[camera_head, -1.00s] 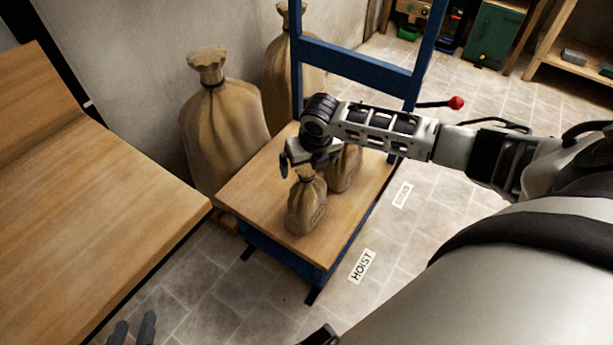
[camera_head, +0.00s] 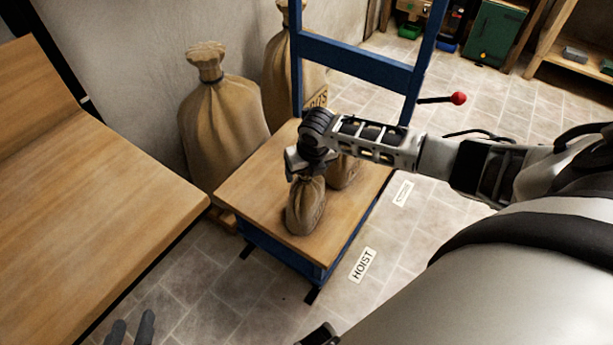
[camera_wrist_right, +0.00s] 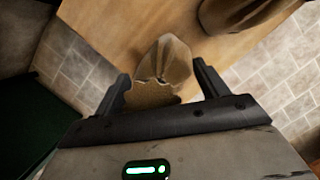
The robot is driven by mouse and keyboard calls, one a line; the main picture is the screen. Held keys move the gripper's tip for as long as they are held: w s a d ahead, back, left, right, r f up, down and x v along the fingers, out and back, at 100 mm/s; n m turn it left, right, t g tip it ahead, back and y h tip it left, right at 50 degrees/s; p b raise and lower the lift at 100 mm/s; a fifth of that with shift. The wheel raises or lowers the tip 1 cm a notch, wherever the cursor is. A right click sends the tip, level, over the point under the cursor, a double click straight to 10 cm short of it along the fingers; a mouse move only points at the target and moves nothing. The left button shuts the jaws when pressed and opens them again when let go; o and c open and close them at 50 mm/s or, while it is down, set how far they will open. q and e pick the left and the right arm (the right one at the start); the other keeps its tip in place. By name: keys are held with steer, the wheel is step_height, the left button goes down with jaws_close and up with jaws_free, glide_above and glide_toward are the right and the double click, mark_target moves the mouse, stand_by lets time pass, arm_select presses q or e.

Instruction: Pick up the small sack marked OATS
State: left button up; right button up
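A small tied brown sack (camera_head: 306,208) stands upright at the front of the hoist's wooden platform (camera_head: 256,186). No marking on it is readable. A second small sack (camera_head: 345,172) stands behind it, partly hidden by my right arm. My right gripper (camera_head: 305,172) is over the neck of the front sack. In the right wrist view, the gripper (camera_wrist_right: 162,85) has its fingers apart, with the front sack (camera_wrist_right: 165,62) between them. The second sack (camera_wrist_right: 235,12) shows at top right. My left gripper (camera_head: 132,330) is at the bottom edge, fingers apart and empty.
Two large sacks stand by the wall, one at left (camera_head: 222,120) and one behind the blue frame (camera_head: 350,62), its label partly hidden. A red-knobbed lever (camera_head: 458,98) sticks out right. A wooden bench (camera_head: 90,210) fills the left. Floor labels include HOIST (camera_head: 363,265).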

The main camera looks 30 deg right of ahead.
steer(key=shift+s, duration=0.1)
jaws_close()
steer(key=shift+r, duration=0.1)
steer(key=shift+r, duration=0.15)
